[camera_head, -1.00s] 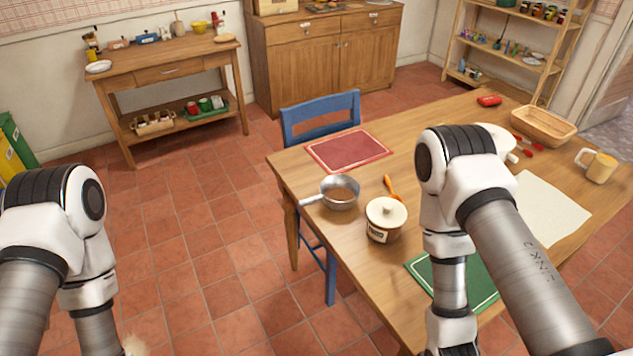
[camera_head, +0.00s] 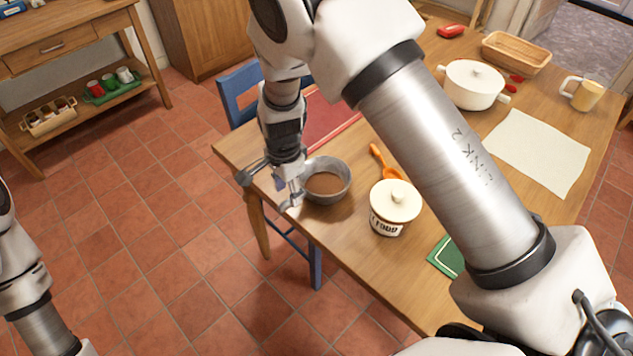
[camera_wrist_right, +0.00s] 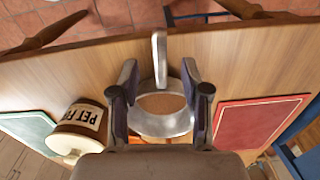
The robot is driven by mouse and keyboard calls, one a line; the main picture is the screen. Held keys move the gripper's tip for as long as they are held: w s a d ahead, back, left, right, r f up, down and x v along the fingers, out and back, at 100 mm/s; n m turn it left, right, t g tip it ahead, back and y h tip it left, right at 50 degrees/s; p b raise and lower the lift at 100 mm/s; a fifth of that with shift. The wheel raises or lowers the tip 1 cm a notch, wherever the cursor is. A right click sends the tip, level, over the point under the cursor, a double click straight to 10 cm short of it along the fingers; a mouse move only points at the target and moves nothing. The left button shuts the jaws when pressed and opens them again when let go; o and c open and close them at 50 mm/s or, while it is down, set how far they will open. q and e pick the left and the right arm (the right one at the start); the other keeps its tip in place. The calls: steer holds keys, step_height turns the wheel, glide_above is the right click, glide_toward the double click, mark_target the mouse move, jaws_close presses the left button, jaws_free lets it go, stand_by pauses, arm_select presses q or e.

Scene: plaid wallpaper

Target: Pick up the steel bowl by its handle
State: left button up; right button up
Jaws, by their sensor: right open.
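The steel bowl (camera_head: 336,190) stands upright near the left edge of the wooden table, with brown contents showing inside in the head view. My right gripper (camera_head: 283,186) is open at the bowl's left side, where the handle is mostly hidden in the head view. In the right wrist view the bowl (camera_wrist_right: 163,122) lies beyond my gripper, and its handle (camera_wrist_right: 159,50) points up the picture. The two fingers of my right gripper (camera_wrist_right: 159,75) stand on either side of the handle, with gaps visible. My left arm shows at the left edge, but its gripper is out of view.
A red mat (camera_head: 330,122) lies behind the bowl, and a green mat (camera_head: 445,256) lies nearer me. A white pot (camera_head: 473,87) stands farther right.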

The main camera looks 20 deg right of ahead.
steer(key=f, duration=0.3)
steer(key=f+p, duration=0.1)
steer(key=f, duration=0.1)
steer(key=shift+w+d+f, duration=0.15)
steer(key=shift+w+f, duration=0.1)
steer(key=shift+s+r, duration=0.1)
steer(key=shift+s, duration=0.05)
steer(key=shift+s+r, duration=0.1)
steer(key=c, duration=0.5)
jaws_close()
